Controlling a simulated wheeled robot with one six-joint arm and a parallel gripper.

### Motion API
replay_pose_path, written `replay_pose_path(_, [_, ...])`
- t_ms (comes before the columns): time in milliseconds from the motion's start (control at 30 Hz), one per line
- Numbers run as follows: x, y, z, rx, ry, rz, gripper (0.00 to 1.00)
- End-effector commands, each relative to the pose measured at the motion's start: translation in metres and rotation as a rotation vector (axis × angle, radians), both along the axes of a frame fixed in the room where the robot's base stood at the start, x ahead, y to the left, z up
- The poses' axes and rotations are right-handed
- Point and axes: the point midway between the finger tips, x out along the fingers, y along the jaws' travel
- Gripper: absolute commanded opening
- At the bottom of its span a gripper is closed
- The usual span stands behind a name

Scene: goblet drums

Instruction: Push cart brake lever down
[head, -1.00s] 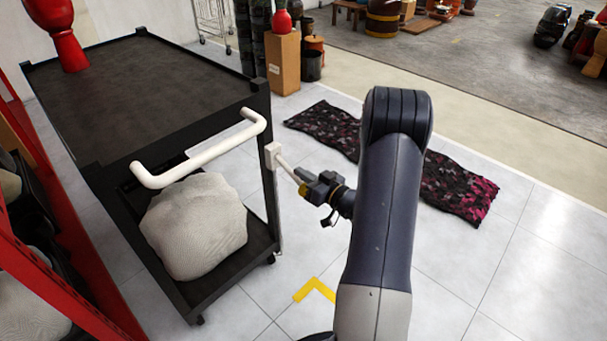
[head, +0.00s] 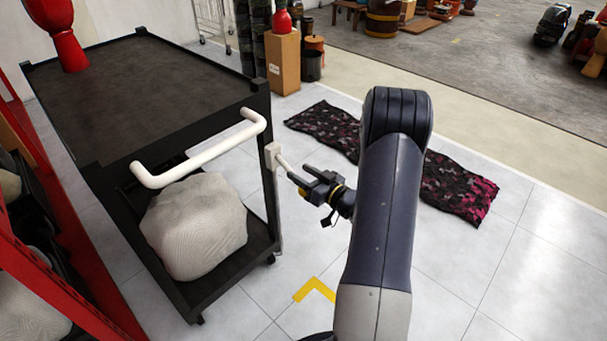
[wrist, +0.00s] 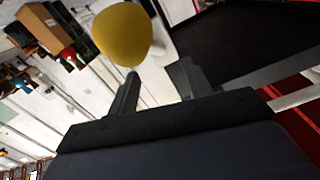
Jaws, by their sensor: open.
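The black cart (head: 262,125) stands at the left. A white brake lever (head: 283,163) comes out of a small white block on its near right post and slopes down toward my gripper. My gripper (head: 301,174) is open at the lever's outer end. In the wrist view the yellow knob (wrist: 122,33) is large, just beyond the fingertips of my gripper (wrist: 160,72) and nearer the left finger. I cannot tell whether a finger touches the lever.
The cart has a white push handle (head: 205,152) and a pale cloth-covered bundle (head: 195,228) on its lower shelf. A red goblet drum (head: 62,35) stands on top. A dark patterned rug (head: 458,188) lies at right. Tiled floor around it is clear.

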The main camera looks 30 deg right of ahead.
Motion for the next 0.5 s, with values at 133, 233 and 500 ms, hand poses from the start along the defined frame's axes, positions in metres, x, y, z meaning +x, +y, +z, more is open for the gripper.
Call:
replay_pose_path(133, [0.0, 0.0, 0.0, 0.0, 0.0, 0.0, 0.59])
replay_pose_path(233, [0.0, 0.0, 0.0, 0.0, 0.0, 0.0, 0.59])
replay_pose_path(500, [-0.01, -0.005, 0.0, 0.002, 0.001, -0.004, 0.59])
